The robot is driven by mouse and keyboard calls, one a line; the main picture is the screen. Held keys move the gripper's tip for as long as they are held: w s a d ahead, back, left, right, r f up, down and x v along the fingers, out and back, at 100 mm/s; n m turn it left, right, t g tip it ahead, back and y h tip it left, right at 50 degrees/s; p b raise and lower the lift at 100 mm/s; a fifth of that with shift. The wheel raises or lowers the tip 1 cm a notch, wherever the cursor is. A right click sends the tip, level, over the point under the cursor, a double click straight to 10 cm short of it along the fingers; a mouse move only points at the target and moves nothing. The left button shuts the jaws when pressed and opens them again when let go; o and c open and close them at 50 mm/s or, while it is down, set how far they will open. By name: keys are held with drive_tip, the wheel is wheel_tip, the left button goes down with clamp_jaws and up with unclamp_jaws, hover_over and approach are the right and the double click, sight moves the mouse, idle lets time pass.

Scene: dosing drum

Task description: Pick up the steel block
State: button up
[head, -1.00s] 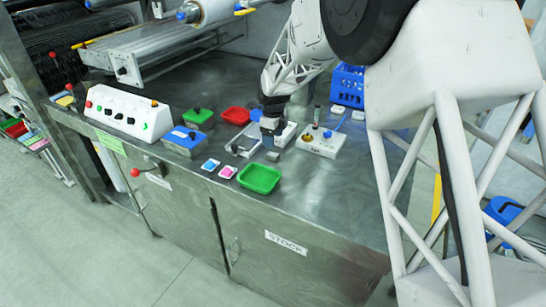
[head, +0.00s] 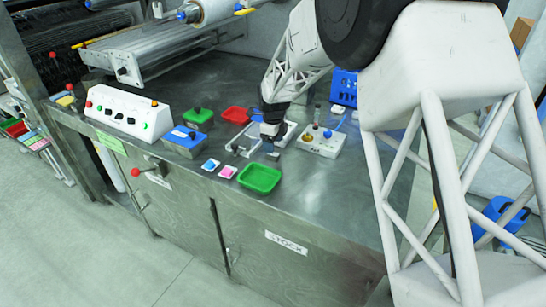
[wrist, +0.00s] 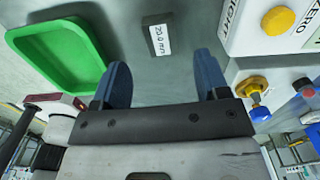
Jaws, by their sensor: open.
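The steel block is a small grey block with a white label reading "20.0 mm" (wrist: 156,36). In the wrist view it lies on the steel bench top, beyond the gap between my fingers, and nothing grips it. In the head view the block (head: 273,154) is tiny and sits just in front of my gripper (head: 270,138). In the wrist view my gripper (wrist: 160,72) shows two blue fingers spread apart with nothing between them.
A green tray (head: 259,178) lies to the front left of the block. A white box with a yellow button (head: 320,141) stands to the right. A red tray (head: 236,115) and a blue crate (head: 343,88) are farther back. The bench at front right is clear.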

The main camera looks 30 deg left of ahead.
sight(273, 156)
drive_tip(key=shift+f, duration=0.1)
drive_tip(key=shift+a+f, duration=0.1)
drive_tip(key=shift+f, duration=2.4)
drive_tip(key=c, duration=1.2)
drive_tip(key=shift+o, duration=0.2)
drive_tip(key=shift+r, duration=0.1)
